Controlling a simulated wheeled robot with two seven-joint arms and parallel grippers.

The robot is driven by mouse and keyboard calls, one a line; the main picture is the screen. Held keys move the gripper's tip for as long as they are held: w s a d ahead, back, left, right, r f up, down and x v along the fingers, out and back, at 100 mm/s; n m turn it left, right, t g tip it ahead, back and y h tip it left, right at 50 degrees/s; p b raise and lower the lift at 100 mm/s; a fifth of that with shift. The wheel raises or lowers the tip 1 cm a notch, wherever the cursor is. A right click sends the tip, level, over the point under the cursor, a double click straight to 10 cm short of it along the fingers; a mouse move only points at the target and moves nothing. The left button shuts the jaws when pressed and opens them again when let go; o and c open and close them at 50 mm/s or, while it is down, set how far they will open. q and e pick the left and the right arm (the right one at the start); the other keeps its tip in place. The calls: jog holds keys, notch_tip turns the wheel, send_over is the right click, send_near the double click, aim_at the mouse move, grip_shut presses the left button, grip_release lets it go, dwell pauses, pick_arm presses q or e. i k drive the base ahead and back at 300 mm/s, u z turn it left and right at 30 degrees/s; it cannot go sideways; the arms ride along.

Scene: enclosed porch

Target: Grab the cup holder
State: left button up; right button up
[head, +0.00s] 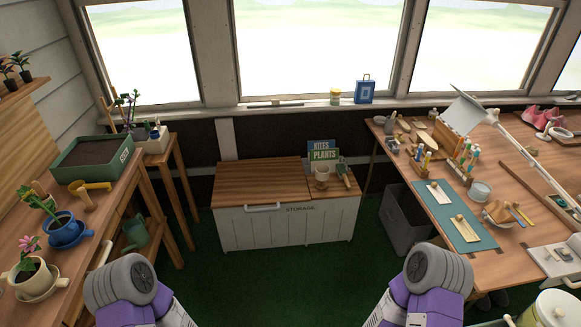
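A beige cup-shaped holder (322,173) stands upright on the right part of the storage chest lid (258,180), in front of a sign or box marked "PLANTS" (323,152). Another small cup with brushes or pencils (422,157) stands on the right workbench. I cannot tell for sure which of them is the cup holder. Only grey and purple links of my two arms show at the bottom edge. Neither gripper is in view.
The white chest stands on clear green floor (300,275). A potting table (110,210) with plants is at the left. The right workbench (520,235) holds a blue mat (455,222), a lamp and many small items. A grey bin (405,218) stands between chest and workbench.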

aim_at(322, 177)
jog(key=u, duration=0.3)
jog(key=i, duration=2.05)
jog(key=z, duration=0.15)
